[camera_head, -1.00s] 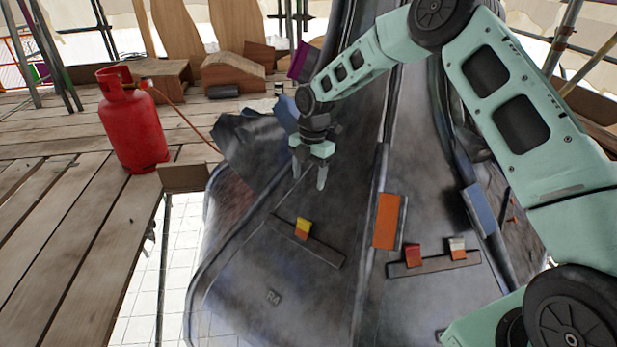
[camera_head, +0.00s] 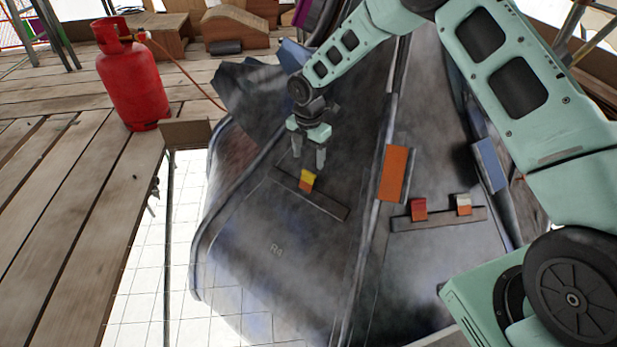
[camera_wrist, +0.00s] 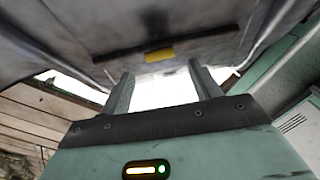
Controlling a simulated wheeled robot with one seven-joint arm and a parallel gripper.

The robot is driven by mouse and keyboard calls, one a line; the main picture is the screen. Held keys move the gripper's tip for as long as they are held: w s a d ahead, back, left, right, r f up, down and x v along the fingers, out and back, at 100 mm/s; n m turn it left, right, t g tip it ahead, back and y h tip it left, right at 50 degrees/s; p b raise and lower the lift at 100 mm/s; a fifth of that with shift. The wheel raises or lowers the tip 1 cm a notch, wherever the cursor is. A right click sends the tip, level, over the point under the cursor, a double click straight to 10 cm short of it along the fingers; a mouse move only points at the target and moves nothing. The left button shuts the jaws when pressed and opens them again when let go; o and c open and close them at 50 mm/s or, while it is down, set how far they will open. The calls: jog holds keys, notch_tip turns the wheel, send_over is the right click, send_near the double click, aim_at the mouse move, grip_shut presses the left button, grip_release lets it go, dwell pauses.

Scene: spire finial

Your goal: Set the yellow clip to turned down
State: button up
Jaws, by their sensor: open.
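The yellow clip (camera_head: 308,180) sits on a dark strip (camera_head: 328,204) on the left grey panel. Its upper part is yellow and its lower part orange. My gripper (camera_head: 309,162) is open and empty, just above the clip in the head view, its fingers pointing down toward it. I cannot tell the exact gap between them. In the wrist view the yellow clip (camera_wrist: 159,55) shows beyond the open fingers (camera_wrist: 160,82), roughly centred between them and apart from both.
A red clip (camera_head: 419,209) and a white-topped clip (camera_head: 463,204) sit on another strip to the right. An orange plate (camera_head: 394,173) is between the two strips. A red gas cylinder (camera_head: 132,80) with a hose stands on the plank deck at left.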

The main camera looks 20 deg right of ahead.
aim_at(309, 173)
notch_tip(309, 173, down, 7)
jog(key=shift+r+b, duration=0.1)
jog(key=shift+b, duration=0.95)
jog(key=c, duration=1)
jog(key=shift+d+p, duration=0.1)
jog(key=shift+p, duration=0.25)
